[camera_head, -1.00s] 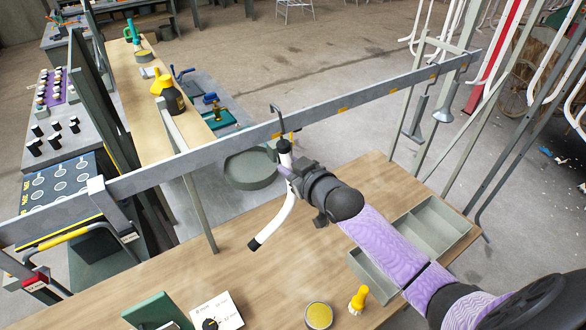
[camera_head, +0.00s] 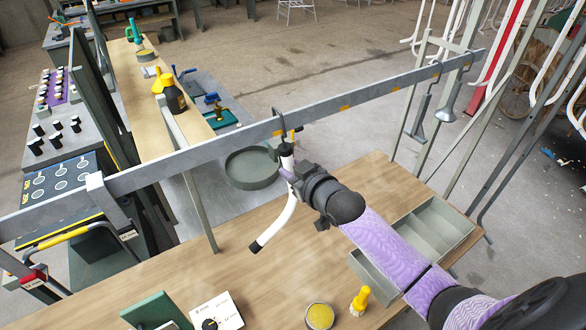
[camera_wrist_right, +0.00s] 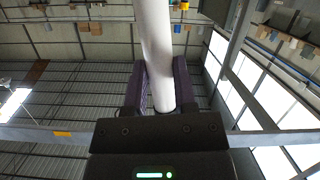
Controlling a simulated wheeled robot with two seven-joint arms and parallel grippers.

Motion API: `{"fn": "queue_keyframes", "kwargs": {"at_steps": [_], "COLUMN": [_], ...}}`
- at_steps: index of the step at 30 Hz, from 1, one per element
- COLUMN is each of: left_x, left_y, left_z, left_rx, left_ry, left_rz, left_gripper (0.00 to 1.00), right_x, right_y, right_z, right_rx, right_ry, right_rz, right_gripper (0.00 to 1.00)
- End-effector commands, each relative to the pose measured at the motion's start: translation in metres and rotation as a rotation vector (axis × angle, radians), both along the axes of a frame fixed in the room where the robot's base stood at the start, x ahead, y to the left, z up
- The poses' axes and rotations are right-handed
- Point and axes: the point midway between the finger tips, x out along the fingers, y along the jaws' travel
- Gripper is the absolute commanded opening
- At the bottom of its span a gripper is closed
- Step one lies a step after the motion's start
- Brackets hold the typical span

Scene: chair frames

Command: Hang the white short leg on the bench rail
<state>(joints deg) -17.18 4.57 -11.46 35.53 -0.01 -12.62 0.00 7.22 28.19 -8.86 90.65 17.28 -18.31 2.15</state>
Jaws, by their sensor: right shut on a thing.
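The white short leg (camera_head: 286,215) is a curved white tube with a black tip at its lower end. A dark hook (camera_head: 279,114) at its upper end stands at the bench rail (camera_head: 215,148), its bend just above the rail's top edge. I cannot tell whether the hook bears on the rail. My right gripper (camera_head: 291,174) is shut around the upper part of the leg, on the near side of the rail. The right wrist view shows the white tube (camera_wrist_right: 157,50) between the purple fingers. My left gripper is not in view.
The wooden bench top (camera_head: 190,270) lies below, with a grey divided tray (camera_head: 440,232), a yellow-topped bottle (camera_head: 360,300), a round yellow tin (camera_head: 319,316) and a white card (camera_head: 217,313). Metal hooks hang on the rail's right part (camera_head: 449,103).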

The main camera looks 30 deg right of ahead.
Motion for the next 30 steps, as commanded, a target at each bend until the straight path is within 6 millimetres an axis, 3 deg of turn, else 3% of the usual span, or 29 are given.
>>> {"fn": "queue_keyframes", "kwargs": {"at_steps": [18,19,24,30], "left_x": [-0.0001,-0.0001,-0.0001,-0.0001], "left_y": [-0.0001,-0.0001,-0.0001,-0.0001], "left_z": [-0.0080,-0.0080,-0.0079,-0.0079], "left_rx": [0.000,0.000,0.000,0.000], "left_ry": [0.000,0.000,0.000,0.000], "left_rz": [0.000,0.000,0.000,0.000], "left_gripper": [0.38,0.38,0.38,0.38], "right_x": [0.0001,0.0001,0.0001,0.0000], "right_y": [0.0002,0.0002,0.0002,0.0001], "right_z": [-0.0100,-0.0100,-0.0100,-0.0105], "right_rx": [0.000,0.000,0.000,0.000], "right_ry": [-0.002,-0.002,-0.001,0.000], "right_rz": [0.000,0.000,0.000,0.000], "right_gripper": [0.00,0.40,0.75,0.75]}}
